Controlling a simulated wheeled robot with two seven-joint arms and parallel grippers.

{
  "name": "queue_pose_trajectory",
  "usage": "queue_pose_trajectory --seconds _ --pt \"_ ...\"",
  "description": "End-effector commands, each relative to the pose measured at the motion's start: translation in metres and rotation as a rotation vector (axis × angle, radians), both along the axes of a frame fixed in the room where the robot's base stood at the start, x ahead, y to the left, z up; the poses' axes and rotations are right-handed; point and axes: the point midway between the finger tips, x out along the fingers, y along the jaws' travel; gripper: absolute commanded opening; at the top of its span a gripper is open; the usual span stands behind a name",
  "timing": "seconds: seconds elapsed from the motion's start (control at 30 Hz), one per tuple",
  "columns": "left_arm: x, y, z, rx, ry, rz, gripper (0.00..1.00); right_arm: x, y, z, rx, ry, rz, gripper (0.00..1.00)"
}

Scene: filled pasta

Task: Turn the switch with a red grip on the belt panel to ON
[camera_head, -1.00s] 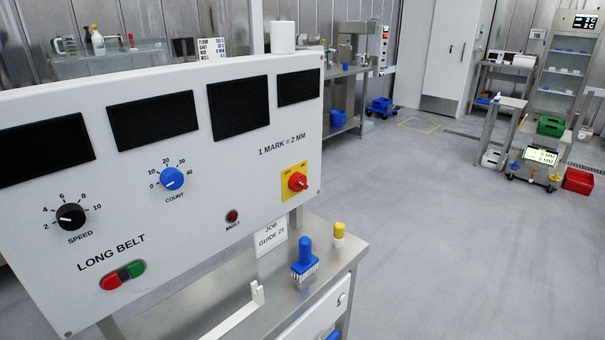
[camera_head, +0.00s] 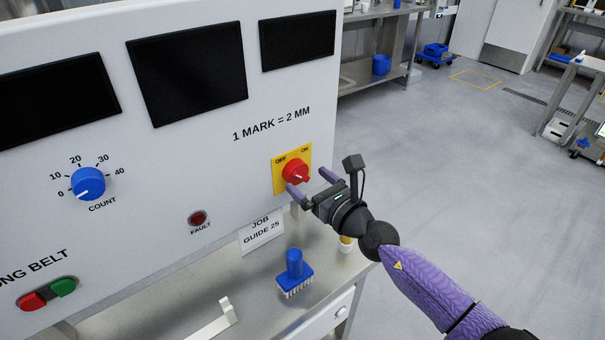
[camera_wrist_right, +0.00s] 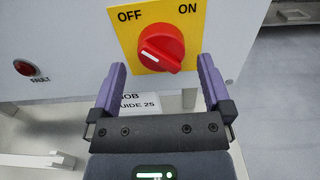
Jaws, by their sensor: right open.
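The switch with a red grip (camera_head: 295,171) sits on a yellow plate (camera_head: 279,183) marked OFF at left and ON at right, on the white belt panel (camera_head: 230,155). My right gripper (camera_head: 311,184) is open just in front of the switch. In the right wrist view its purple fingers (camera_wrist_right: 161,82) are spread, below and either side of the grip, with no contact visible. My left gripper is not in view.
Below the panel, a steel table (camera_head: 128,320) holds a blue brush (camera_head: 295,270), a job guide card (camera_head: 262,232), a white bracket (camera_head: 215,322) and a yellow-topped item (camera_head: 346,241) partly behind my gripper. A blue count knob (camera_head: 88,183) is left. Open floor lies right.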

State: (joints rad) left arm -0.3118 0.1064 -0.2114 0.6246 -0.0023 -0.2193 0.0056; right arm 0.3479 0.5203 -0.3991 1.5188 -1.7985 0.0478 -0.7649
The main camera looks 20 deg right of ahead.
Motion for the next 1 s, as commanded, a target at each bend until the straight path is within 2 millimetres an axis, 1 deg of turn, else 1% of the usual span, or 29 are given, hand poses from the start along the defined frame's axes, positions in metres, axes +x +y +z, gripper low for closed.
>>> queue_pose_trajectory --seconds 0.03,0.1,0.2,0.3,0.5,0.53,0.57,0.6,0.67,0.7,0.77,0.8,0.87,0.9,1.0 --pt "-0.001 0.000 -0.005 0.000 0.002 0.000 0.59 0.009 0.003 -0.002 0.004 -0.001 0.000 1.00" --pt "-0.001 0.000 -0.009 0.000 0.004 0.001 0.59 0.018 0.006 -0.003 0.003 0.000 -0.001 1.00" --pt "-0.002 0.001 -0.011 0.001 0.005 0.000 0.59 0.027 0.010 -0.003 0.003 0.002 0.000 1.00" --pt "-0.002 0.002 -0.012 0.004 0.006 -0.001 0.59 0.030 0.011 -0.001 0.004 0.003 0.000 1.00" --pt "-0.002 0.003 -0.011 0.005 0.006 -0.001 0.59 0.030 0.011 -0.001 0.004 0.004 0.000 1.00" --pt "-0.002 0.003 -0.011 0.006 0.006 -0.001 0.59 0.030 0.011 -0.001 0.004 0.003 -0.001 0.98" --pt "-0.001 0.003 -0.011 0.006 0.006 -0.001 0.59 0.030 0.011 -0.001 0.004 0.003 -0.001 0.92" --pt "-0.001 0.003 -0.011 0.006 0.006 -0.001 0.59 0.030 0.011 -0.001 0.004 0.003 -0.001 0.83" --pt "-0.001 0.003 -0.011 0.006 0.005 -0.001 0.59 0.030 0.011 -0.001 0.004 0.003 -0.001 0.70" --pt "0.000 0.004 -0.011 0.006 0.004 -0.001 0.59 0.030 0.011 -0.001 0.004 0.003 -0.001 0.62" --pt "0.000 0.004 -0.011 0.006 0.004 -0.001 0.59 0.030 0.011 -0.001 0.004 0.003 -0.001 0.49" --pt "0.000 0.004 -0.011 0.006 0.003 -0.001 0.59 0.030 0.011 -0.001 0.004 0.003 -0.001 0.41" --pt "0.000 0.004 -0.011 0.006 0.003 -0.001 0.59 0.030 0.011 -0.001 0.004 0.003 -0.001 0.28" --pt "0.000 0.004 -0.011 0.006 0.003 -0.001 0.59 0.030 0.011 -0.001 0.004 0.003 -0.001 0.20" --pt "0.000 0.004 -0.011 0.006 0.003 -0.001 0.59 0.030 0.011 -0.001 0.006 0.003 -0.001 0.19"
